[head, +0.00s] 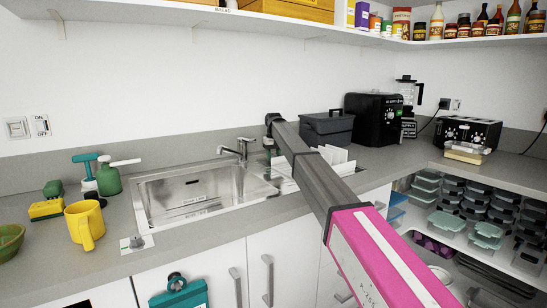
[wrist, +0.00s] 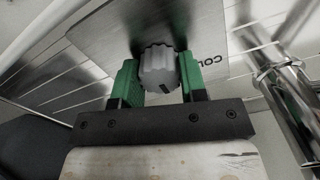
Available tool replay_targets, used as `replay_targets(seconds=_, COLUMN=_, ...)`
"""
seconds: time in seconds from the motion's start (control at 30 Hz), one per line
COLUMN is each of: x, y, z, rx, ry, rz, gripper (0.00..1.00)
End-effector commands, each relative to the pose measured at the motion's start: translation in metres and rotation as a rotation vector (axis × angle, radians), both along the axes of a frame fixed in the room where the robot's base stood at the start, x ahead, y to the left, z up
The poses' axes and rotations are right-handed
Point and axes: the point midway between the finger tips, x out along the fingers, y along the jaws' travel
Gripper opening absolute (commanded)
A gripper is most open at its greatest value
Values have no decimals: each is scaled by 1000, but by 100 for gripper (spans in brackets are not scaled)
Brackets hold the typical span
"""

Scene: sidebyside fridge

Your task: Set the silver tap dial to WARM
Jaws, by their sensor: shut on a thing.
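The silver tap dial (wrist: 158,66) is a ribbed grey knob on a brushed metal plate (wrist: 105,42) in the wrist view. My gripper (wrist: 157,78) is shut on it, with one green finger on each side. A dark mark shows on the dial's lower right edge. The letters "COL" are readable on the plate to the right of the dial, with the rest cut off. No WARM label is visible. In the head view my arm reaches to the back of the counter, right of the sink tap (head: 238,149); the gripped dial cannot be made out there.
Chrome pipes (wrist: 288,95) stand right of the dial in the wrist view. The sink (head: 190,192) is left of my arm. A dark grey box (head: 327,128) and white upright sheets (head: 333,156) are close to the arm. A yellow mug (head: 83,222) stands at left.

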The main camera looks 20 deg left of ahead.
Motion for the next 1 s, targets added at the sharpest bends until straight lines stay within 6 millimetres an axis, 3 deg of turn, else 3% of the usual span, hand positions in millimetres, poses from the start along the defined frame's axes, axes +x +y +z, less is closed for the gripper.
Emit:
replay_targets(seconds=0.13, x=0, y=0, z=1, rx=1, ry=-1, rz=1, gripper=15)
replay_targets(seconds=0.17, x=0, y=0, z=1, rx=1, ry=-1, rz=1, gripper=45)
replay_targets(seconds=0.2, x=0, y=0, z=1, rx=1, ry=-1, rz=1, gripper=58)
replay_targets(seconds=0.23, x=0, y=0, z=1, rx=1, ry=-1, rz=1, gripper=64)
replay_targets(seconds=0.67, x=0, y=0, z=6, rx=1, ry=-1, rz=1, gripper=64)
replay_targets(seconds=1.0, x=1, y=1, z=55, rx=2, ry=-2, rz=1, gripper=64)
